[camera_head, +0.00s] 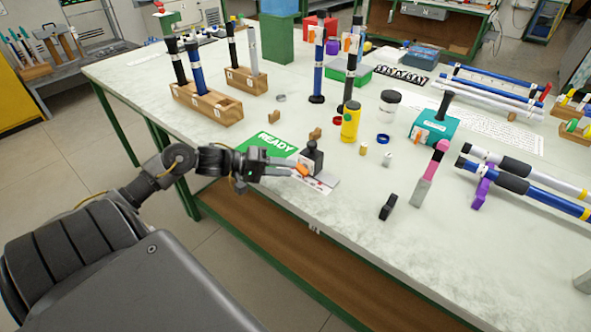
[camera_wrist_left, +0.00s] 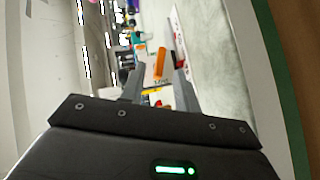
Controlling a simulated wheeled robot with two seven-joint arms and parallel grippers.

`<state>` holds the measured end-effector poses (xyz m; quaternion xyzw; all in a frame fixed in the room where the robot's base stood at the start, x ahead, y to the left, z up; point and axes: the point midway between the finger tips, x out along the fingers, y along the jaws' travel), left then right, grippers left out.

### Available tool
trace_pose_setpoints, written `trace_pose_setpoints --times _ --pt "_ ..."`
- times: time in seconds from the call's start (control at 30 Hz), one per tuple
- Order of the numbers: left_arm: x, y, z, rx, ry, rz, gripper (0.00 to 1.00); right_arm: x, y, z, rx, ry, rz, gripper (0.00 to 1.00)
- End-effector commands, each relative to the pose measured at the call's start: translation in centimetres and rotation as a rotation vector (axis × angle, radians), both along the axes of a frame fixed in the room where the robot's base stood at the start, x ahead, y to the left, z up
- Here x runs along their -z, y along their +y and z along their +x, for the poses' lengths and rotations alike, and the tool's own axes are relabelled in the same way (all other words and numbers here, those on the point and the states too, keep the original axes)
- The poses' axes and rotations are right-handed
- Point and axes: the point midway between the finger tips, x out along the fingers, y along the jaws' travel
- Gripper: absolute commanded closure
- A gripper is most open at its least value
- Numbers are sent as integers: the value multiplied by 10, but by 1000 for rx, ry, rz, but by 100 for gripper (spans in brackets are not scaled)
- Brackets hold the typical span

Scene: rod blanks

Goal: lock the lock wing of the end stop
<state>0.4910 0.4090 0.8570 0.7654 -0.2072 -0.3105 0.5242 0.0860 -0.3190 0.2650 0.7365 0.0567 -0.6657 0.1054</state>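The end stop (camera_head: 312,157) looks like a small dark block standing on a flat light plate near the table's front edge. Its orange lock wing (camera_head: 301,171) shows at the near side of the block. My left gripper (camera_head: 290,170) reaches in from the left, with its fingertips close to the wing. In the left wrist view the fingers (camera_wrist_left: 160,88) are apart, and the orange wing (camera_wrist_left: 160,62) shows upright in line with the gap between them. I cannot tell whether the fingers touch it. My right gripper is not in view.
A green READY mat (camera_head: 265,143) lies just behind the left gripper. Wooden rod racks (camera_head: 207,108) stand further back left. A yellow container (camera_head: 350,122), a teal box (camera_head: 433,128) and a black clip (camera_head: 388,207) are to the right.

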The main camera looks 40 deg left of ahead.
Motion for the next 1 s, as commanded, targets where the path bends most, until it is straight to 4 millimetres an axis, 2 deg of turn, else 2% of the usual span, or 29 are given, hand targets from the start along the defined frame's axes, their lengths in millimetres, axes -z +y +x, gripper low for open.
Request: trace_pose_setpoints --times 0.2,0.6,0.87,1.0 --pt "6 -17 20 0 -2 -1 68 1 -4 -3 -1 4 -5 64" --pt "9 -22 25 0 0 0 68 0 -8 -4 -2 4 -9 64" --pt "9 -22 24 0 0 0 100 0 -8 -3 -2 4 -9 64" --pt "9 -22 24 0 1 1 100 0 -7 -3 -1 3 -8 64"
